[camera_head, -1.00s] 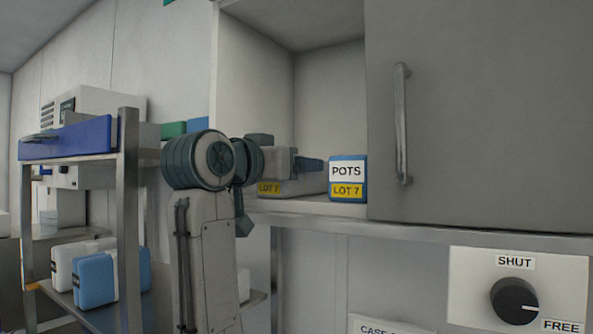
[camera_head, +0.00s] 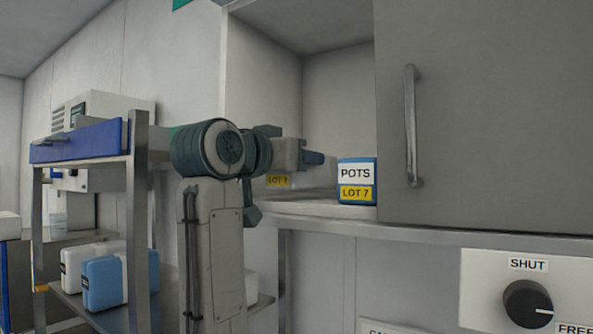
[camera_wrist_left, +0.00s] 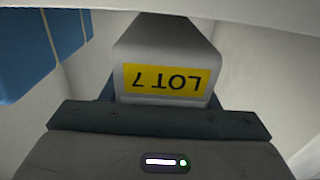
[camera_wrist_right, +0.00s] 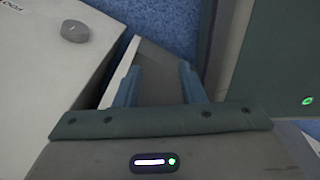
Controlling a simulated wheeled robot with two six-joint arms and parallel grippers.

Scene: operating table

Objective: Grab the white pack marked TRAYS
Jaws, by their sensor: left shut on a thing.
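A white pack (camera_wrist_left: 170,45) with a yellow LOT 7 label, upside down in the left wrist view, is between the jaws of my left gripper (camera_wrist_left: 163,92). Its other markings are hidden, so I cannot read TRAYS. In the head view my left gripper (camera_head: 312,158) is inside the open cabinet, and the pack's yellow label (camera_head: 278,181) shows below my wrist, with the pack seemingly just above the shelf. My right gripper (camera_wrist_right: 157,75) is open, seen only in its wrist view, with nothing held between its fingers.
A blue pack marked POTS (camera_head: 356,181) stands on the shelf (camera_head: 310,207) right of my left gripper. A grey sliding door (camera_head: 480,110) covers the cabinet's right side. A metal rack (camera_head: 140,220) with white and blue packs stands left. A SHUT/FREE knob (camera_head: 528,304) is below the door.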

